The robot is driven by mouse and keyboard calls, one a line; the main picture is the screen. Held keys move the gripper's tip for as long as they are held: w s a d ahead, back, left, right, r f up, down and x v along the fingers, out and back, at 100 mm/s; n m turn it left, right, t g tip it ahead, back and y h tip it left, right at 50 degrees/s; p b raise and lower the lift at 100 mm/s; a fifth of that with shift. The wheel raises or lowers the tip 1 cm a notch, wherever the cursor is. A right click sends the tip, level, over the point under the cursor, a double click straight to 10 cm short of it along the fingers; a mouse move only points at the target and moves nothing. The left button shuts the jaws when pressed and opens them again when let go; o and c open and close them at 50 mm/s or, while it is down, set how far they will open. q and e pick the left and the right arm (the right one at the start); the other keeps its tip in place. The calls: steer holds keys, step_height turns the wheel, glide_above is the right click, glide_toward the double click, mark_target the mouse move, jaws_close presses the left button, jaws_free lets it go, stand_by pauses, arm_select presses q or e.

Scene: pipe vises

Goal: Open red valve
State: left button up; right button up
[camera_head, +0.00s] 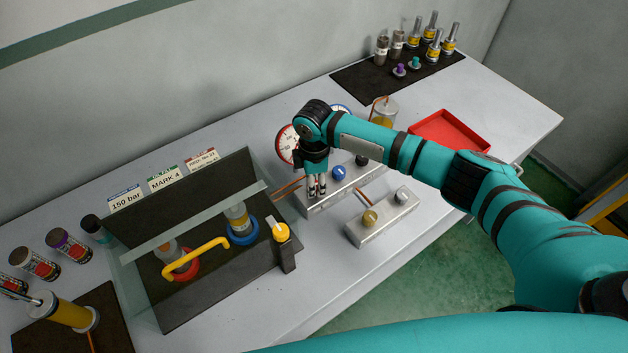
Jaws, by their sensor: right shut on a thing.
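A grey metal valve block (345,186) stands on the table with a blue knob (339,172) and a black knob (361,160) on top. My right gripper (317,190) points down at the left end of this block, in line with those knobs. Its fingers are shut on a knob there, taken to be the red valve. The fingers hide that knob, so its colour and turn cannot be seen. My left gripper is not in view.
A dark stand (200,295) with clear panels, a yellow handle (197,257) and red and blue rings is at the left. A smaller block (382,222) stands in front. Gauges (287,143) are partly behind my arm. A red tray (450,133) lies right.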

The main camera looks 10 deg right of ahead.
steer(key=shift+w+r+n, duration=0.1)
steer(key=shift+n, duration=1.5)
steer(key=o, duration=1.1)
steer(key=shift+o, duration=0.2)
step_height(320, 180, up, 12)
